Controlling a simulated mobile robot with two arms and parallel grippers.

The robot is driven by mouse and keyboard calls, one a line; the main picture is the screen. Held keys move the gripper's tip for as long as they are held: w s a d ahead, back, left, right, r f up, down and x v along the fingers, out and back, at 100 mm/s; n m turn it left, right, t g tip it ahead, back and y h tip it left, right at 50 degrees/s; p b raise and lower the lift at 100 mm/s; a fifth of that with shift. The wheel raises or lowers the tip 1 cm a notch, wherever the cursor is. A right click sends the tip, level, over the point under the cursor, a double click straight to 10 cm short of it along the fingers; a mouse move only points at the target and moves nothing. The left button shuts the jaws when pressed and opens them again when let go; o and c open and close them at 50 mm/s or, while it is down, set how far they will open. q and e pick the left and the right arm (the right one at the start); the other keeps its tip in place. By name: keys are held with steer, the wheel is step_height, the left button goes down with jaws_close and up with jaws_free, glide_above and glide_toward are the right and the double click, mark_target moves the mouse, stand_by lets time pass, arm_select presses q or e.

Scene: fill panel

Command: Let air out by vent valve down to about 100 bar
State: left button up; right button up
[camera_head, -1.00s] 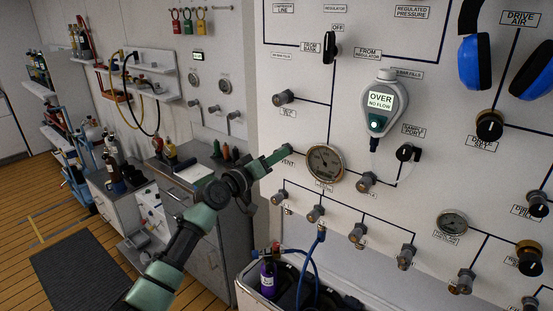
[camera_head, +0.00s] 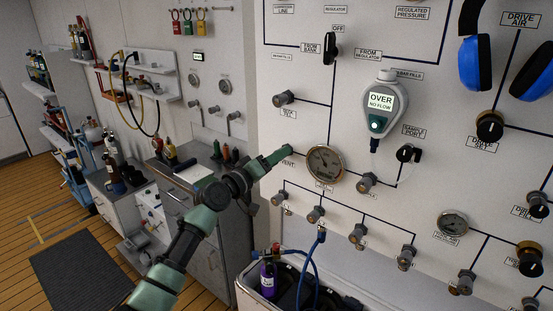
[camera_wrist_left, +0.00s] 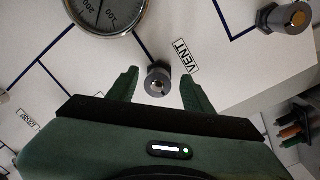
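The round pressure gauge (camera_head: 325,163) is just right of the gripper. Its edge with 100 and 200 marks also shows in the left wrist view (camera_wrist_left: 108,12); I cannot read its needle. My right gripper is out of view.
A row of small valves (camera_head: 316,213) runs below the gauge. A sampling device (camera_head: 381,106) reading OVER, NO FLOW hangs to the right. A purple cylinder (camera_head: 268,279) with a blue hose stands in a bin below. Another knob (camera_wrist_left: 286,17) shows in the left wrist view.

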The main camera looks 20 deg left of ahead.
arm_select(q)
steer(key=b+v, duration=0.2)
steer(key=v, duration=0.5)
steer(key=shift+s+a, duration=0.15)
steer(key=shift+s, duration=0.2)
stand_by(1.6)
